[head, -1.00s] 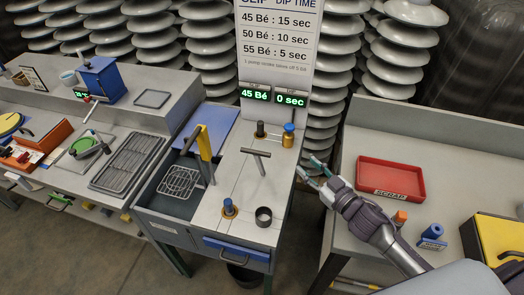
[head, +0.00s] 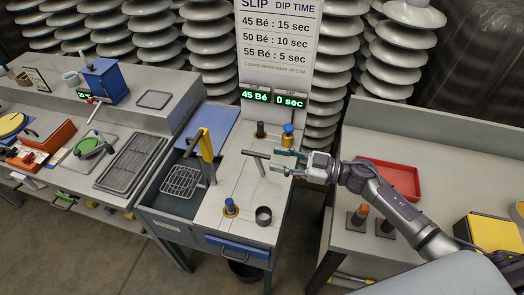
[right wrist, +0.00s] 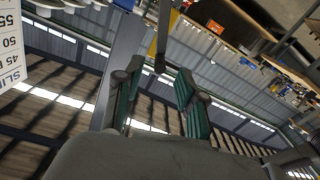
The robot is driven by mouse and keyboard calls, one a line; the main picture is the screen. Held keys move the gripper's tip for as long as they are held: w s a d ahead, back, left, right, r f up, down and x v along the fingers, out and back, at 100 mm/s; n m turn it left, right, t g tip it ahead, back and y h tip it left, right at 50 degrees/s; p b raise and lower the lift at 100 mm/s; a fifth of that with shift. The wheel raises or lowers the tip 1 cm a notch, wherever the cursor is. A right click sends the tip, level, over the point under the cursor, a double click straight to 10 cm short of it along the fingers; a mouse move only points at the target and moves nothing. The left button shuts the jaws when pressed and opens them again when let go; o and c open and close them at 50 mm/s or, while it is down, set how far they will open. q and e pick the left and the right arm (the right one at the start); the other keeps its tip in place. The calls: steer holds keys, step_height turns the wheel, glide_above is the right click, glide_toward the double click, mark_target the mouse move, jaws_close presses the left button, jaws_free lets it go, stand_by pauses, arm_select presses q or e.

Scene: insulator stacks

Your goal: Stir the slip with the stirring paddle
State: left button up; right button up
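The stirring paddle's T-shaped grey handle (head: 258,156) stands up from the light grey top of the slip station. Its lower part and the slip are hidden. My right gripper (head: 280,162) is at the right end of the handle's crossbar, with its fingers apart. In the right wrist view the two green-padded fingers (right wrist: 160,100) are open, and the dark crossbar end (right wrist: 160,66) shows just beyond the gap between them. I cannot tell whether they touch it. My left gripper is not in view.
Beside the handle stand a brass jar with a blue cap (head: 287,138), a dark knob (head: 261,130), a blue-topped peg (head: 230,207) and a dark cup (head: 264,216). A yellow post (head: 206,146) rises left of the handle. A red tray (head: 400,180) lies on the right table.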

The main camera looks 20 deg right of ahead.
mark_target(262, 156)
steer(key=p+x, duration=0.1)
steer(key=x, duration=0.4)
steer(key=shift+a, duration=0.1)
jaws_close()
